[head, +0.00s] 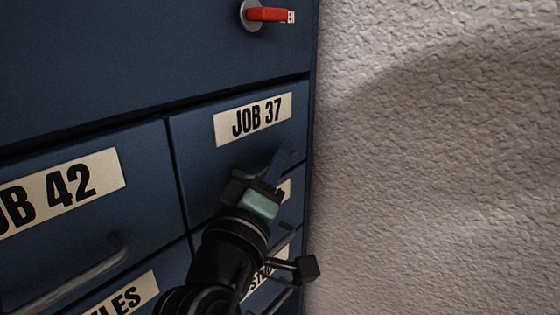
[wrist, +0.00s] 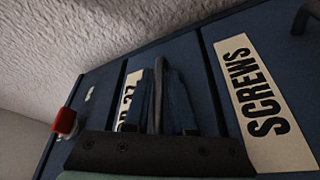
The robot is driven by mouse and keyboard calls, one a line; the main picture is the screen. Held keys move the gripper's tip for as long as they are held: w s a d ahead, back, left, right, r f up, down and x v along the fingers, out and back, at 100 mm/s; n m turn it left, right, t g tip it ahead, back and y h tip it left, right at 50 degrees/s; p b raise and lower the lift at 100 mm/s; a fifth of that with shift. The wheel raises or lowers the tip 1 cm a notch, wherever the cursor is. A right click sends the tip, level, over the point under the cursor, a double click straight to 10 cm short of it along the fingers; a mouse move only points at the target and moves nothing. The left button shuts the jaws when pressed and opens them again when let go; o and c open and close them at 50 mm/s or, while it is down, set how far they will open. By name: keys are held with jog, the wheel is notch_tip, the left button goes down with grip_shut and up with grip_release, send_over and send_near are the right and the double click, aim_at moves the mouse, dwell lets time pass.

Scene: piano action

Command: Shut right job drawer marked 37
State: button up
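The blue drawer front labelled JOB 37 (head: 203,156) is at the right end of its row in the head view. It looks about level with the JOB 42 front beside it; I cannot tell whether it stands slightly out. Its label is partly covered by a finger in the wrist view (wrist: 131,98). My gripper (head: 278,165) is in front of the lower right of this drawer. In the wrist view, my two dark blue fingers lie close on either side of the drawer's grey bar handle (wrist: 157,88), shut on it. In the head view my gripper hides the handle.
A JOB 42 drawer (head: 142,185) with a bar handle (head: 75,275) is to the left. A SCREWS drawer (wrist: 222,90) is beside JOB 37 in the wrist view. A red key-like tag (head: 268,14) sticks out above. A rough pale wall (head: 440,160) stands close at the right.

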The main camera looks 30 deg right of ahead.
jog(key=shift+f, duration=0.1)
jog(key=shift+s+a+f+b, duration=0.2)
jog(key=shift+a+b, duration=0.15)
jog(key=b+v, duration=0.5)
jog(key=v, duration=0.7)
jog(key=shift+s, duration=0.15)
jog(key=shift+r, duration=0.1)
